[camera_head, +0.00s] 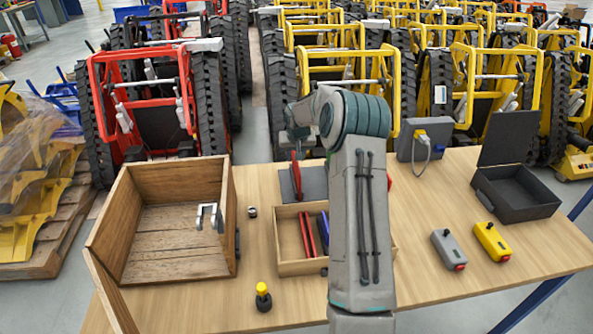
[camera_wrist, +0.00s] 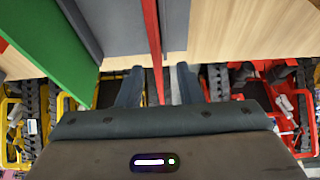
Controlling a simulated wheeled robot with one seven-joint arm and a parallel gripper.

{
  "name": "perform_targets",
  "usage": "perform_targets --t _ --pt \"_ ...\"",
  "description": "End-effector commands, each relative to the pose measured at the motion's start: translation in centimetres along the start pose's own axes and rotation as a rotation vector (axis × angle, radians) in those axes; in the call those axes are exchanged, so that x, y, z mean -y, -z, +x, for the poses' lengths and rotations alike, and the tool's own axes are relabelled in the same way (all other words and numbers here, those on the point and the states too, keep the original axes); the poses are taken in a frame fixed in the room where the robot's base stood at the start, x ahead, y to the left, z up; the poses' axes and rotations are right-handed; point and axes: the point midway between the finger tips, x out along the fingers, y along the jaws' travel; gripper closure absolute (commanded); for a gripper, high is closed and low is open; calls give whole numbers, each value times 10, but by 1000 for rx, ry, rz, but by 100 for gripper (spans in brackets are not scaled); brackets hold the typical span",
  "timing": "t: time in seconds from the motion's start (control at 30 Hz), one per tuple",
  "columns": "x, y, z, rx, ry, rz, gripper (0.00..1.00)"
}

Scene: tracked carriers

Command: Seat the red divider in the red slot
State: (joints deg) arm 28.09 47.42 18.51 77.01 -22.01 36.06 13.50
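A thin red divider (camera_head: 296,178) stands upright at the grey slotted block (camera_head: 317,184) behind the small tray. My gripper (camera_head: 295,140) is above it, pointing down. In the wrist view the red divider (camera_wrist: 154,40) runs between my two fingers (camera_wrist: 158,85), with a gap on each side, so the gripper looks open around it. The grey block (camera_wrist: 122,25) lies beyond the fingers there. The divider's lower edge and the red slot are not clear, so I cannot tell how deep it sits. A green panel (camera_wrist: 45,40) shows at the left of the wrist view.
A wooden tray (camera_head: 284,268) holds red and blue dividers, partly hidden by my arm. A large open wooden crate (camera_head: 180,265) stands left. A grey open box (camera_head: 515,190), a grey remote (camera_head: 447,248) and a yellow remote (camera_head: 491,241) are right. A yellow-topped object (camera_head: 263,297) stands in front.

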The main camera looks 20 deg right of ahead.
Motion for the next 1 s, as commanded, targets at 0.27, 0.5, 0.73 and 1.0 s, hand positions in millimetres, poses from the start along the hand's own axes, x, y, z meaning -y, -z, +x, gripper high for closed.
perform_targets --t 0.27,0.5,0.73,1.0 --pt "-2 1 17 2 0 0 67" --pt "-4 2 45 1 1 0 67" --pt "-4 2 55 -1 0 -1 67" --pt "-4 2 55 -1 0 0 98"
